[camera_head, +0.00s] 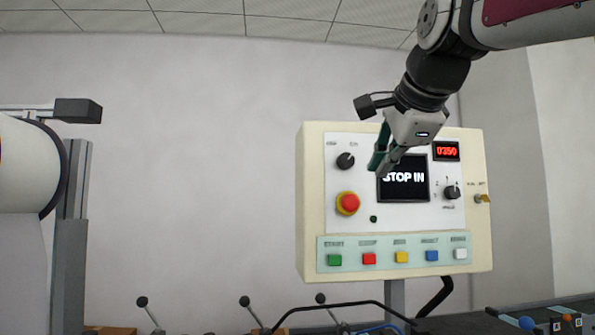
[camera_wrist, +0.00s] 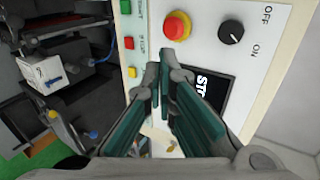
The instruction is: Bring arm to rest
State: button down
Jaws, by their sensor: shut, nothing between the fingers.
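My gripper (camera_head: 381,167) hangs from my arm, which reaches in from the upper right in the head view. It is in front of the cream control panel (camera_head: 310,220), and its fingertips overlap the upper left of the dark screen (camera_head: 404,190), which reads "STOP IN". In the wrist view my gripper (camera_wrist: 160,62) shows its green-padded fingers with the tips together and nothing between them. The red stop button on a yellow ring (camera_head: 349,203) is below and left of the tips. I cannot tell whether the fingers touch the panel.
A row of coloured buttons (camera_head: 402,257) runs along the panel's bottom. A red display (camera_head: 446,151) and knobs sit on the panel. A large white roll (camera_head: 28,165) stands at the left. Levers (camera_head: 148,310) stand low in front. The wall area between roll and panel is clear.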

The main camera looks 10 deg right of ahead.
dwell(0.4)
jog(key=s+f+n+g, duration=0.2)
jog(key=s+f+n, duration=0.4)
jog(key=f, duration=0.6)
jog(key=s+a+f+n+g, duration=0.1)
jog(key=s+f+n+g, duration=0.1)
jog(key=s+f+n, duration=0.4)
jog(key=s+a+f+n+g, duration=0.1)
jog(key=s+f+n, duration=0.5)
jog(key=f, duration=1.3)
jog(key=s+g, duration=0.1)
jog(key=s, duration=0.3)
jog(key=shift+s+g, duration=0.3)
jog(key=shift+a, duration=0.1)
